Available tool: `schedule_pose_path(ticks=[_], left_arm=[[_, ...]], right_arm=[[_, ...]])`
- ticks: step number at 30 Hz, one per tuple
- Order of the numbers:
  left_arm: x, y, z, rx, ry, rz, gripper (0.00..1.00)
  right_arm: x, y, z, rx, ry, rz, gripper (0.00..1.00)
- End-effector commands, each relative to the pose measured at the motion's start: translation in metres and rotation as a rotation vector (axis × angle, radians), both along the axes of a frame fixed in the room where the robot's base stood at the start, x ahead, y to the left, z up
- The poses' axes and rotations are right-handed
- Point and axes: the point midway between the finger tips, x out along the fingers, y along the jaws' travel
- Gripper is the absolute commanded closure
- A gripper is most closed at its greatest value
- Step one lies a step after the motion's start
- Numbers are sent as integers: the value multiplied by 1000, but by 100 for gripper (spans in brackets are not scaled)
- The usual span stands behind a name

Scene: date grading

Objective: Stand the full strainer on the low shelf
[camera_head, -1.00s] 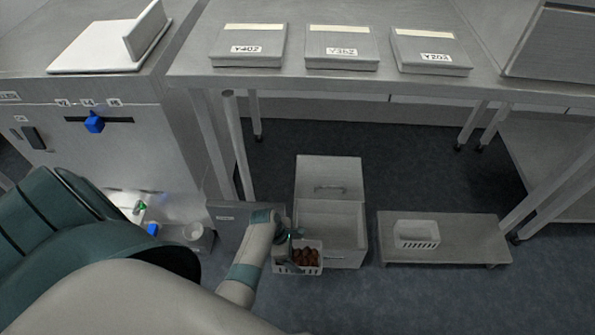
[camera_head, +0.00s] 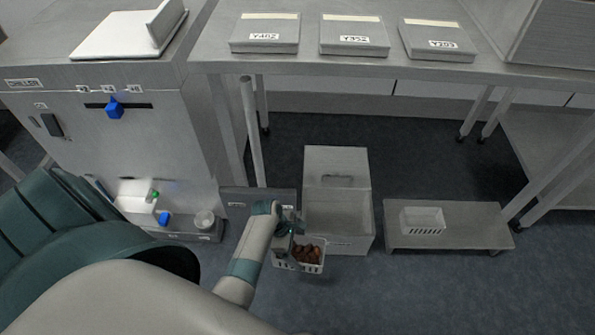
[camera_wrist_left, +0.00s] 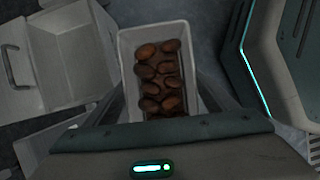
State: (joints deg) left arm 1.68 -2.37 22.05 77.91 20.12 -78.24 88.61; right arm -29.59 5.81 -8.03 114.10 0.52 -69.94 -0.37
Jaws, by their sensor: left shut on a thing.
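My left gripper (camera_head: 290,237) is shut on a white strainer (camera_head: 312,268) full of brown dates (camera_head: 308,253). It holds the strainer above the floor, in front of an open grey box. In the left wrist view the strainer (camera_wrist_left: 124,50) shows from above, with several dates (camera_wrist_left: 158,75) in it; the gripper's fingers are mostly hidden. The low shelf (camera_head: 460,238) stands on the floor to the right. Another white strainer (camera_head: 423,220), which looks empty, stands on its left part. My right gripper is not in view.
The open grey box (camera_head: 337,245) with a raised handled lid (camera_head: 336,167) stands between the strainer and the shelf. A steel table (camera_head: 385,72) with several labelled boxes is behind. A grey machine (camera_head: 150,130) stands at left. The right part of the shelf is bare.

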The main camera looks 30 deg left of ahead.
Motion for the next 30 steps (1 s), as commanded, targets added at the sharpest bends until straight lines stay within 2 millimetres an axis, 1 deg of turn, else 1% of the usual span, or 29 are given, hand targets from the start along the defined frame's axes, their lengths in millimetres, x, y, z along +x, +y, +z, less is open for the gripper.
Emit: schedule_pose_path(ticks=[1,5,9,11,18,20,25,27,30], left_arm=[[4,0,9,2,-5,-30,57],[8,-2,29,2,-5,-108,57],[14,-6,58,2,-7,-223,57],[19,-8,75,4,-9,-290,57],[33,-18,151,5,-7,-594,57],[37,-20,170,5,-8,-668,57],[40,-22,197,7,0,-789,57],[45,-23,208,10,-8,-827,57],[47,-25,221,8,-4,-881,57]], right_arm=[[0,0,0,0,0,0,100],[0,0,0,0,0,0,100],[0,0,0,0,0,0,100],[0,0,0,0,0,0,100],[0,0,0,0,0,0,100],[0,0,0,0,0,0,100],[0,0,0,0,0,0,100],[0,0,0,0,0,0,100],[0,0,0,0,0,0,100]])
